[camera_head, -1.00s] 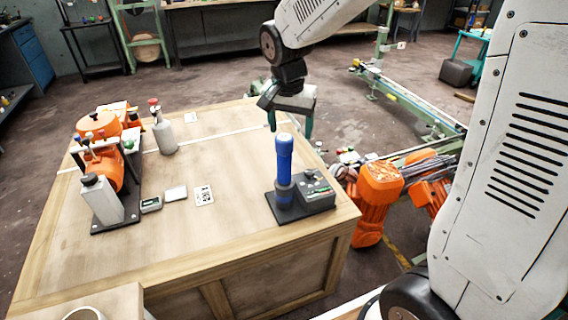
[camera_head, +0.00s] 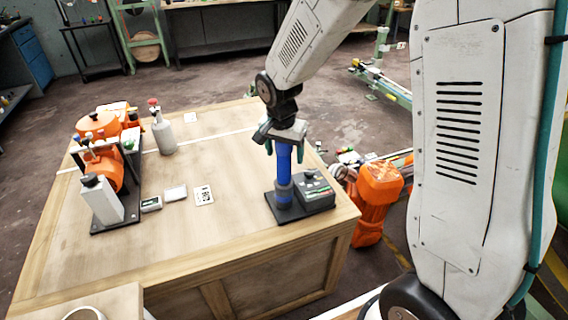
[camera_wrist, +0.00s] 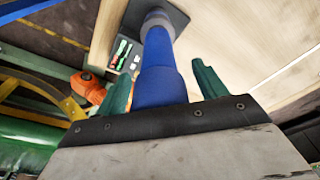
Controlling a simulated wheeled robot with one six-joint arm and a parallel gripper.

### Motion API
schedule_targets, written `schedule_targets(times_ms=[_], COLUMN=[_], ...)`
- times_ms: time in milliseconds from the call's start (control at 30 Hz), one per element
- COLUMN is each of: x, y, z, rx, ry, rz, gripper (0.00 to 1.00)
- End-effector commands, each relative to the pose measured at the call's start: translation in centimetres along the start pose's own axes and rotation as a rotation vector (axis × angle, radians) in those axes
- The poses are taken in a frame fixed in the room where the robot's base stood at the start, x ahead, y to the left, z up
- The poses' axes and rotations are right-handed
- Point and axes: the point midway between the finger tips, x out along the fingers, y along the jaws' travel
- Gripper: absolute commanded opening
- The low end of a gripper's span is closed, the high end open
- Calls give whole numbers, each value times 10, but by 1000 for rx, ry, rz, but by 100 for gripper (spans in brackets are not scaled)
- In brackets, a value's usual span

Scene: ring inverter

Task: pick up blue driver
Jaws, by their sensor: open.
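The blue driver (camera_head: 284,163) stands upright in its dark dock (camera_head: 291,212) near the right corner of the wooden crate table. My gripper (camera_head: 284,147) is over its top, with the teal fingers pointing down on either side of the blue handle. In the wrist view the blue driver (camera_wrist: 158,70) runs between the two teal fingers of my gripper (camera_wrist: 162,85). The fingers are open, and a gap shows between the right finger and the handle. The top end of the driver is hidden by the gripper body.
A grey box with buttons (camera_head: 314,191) sits beside the driver on the dock. An orange machine (camera_head: 102,165) on a dark plate, a grey bottle (camera_head: 163,134) and small cards stand at the table's left. Orange robot parts (camera_head: 377,195) lie beyond the right edge. The table's middle is clear.

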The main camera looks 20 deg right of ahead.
Motion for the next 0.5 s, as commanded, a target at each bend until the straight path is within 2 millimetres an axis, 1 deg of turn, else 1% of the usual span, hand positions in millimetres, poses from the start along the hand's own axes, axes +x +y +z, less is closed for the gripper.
schedule_targets(times_ms=[67, 100, 167, 200, 300, 333, 367, 500], x=[0, 0, 0, 0, 0, 0, -1, -1], y=[0, 0, 0, 0, 0, 0, 0, 0], z=[0, 0, 0, 0, 0, 0, -1, -1], rx=[0, 0, 0, 0, 0, 0, 0, 0], ry=[0, 0, 0, 0, 0, 0, 1, 1], rz=[0, 0, 0, 0, 0, 0, -2, -2], gripper=[71, 68, 51, 40, 16, 16, 12, 12])
